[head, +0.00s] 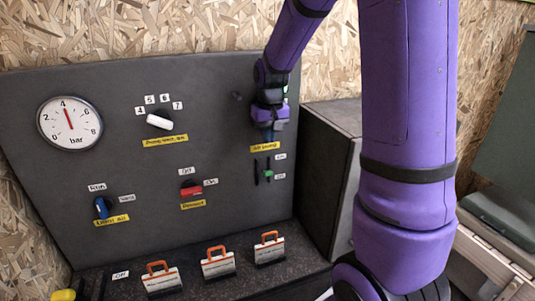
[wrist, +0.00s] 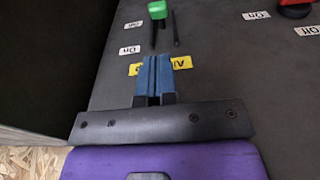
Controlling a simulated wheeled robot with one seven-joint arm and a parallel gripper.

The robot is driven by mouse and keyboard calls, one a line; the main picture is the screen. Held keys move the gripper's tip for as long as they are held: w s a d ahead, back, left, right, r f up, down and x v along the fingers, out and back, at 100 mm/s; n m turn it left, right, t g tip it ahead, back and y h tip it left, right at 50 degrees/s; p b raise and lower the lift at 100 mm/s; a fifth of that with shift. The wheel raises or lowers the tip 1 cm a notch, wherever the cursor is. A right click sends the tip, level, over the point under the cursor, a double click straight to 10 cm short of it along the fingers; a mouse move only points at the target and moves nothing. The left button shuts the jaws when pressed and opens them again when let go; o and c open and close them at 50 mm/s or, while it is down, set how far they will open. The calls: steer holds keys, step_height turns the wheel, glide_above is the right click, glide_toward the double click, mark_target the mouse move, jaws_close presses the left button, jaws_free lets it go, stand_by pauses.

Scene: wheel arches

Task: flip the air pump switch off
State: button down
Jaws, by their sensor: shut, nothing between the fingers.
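The air pump switch has a green knob (head: 268,174) on the dark panel, below a yellow label (head: 265,147). In the head view the knob is at the lower part of its slot, beside the lower of two small white labels; their lettering is hard to read there. The green knob (wrist: 157,10) also shows at the top edge of the wrist view, which sees the panel upside down. My gripper (head: 268,136) is above the switch, apart from the knob. Its blue fingers (wrist: 154,75) are shut and empty, hiding part of the yellow label.
A gauge (head: 70,122), a white rotary knob (head: 159,122), a red switch (head: 191,189) and a blue knob (head: 102,208) are on the panel to the left. A grey box (head: 335,125) stands right of the panel.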

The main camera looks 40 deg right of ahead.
mark_target(267, 171)
steer(key=f, duration=0.6)
steer(key=w+f, duration=0.1)
steer(key=f, duration=0.2)
steer(key=shift+d+f, duration=0.15)
steer(key=shift+f, duration=0.15)
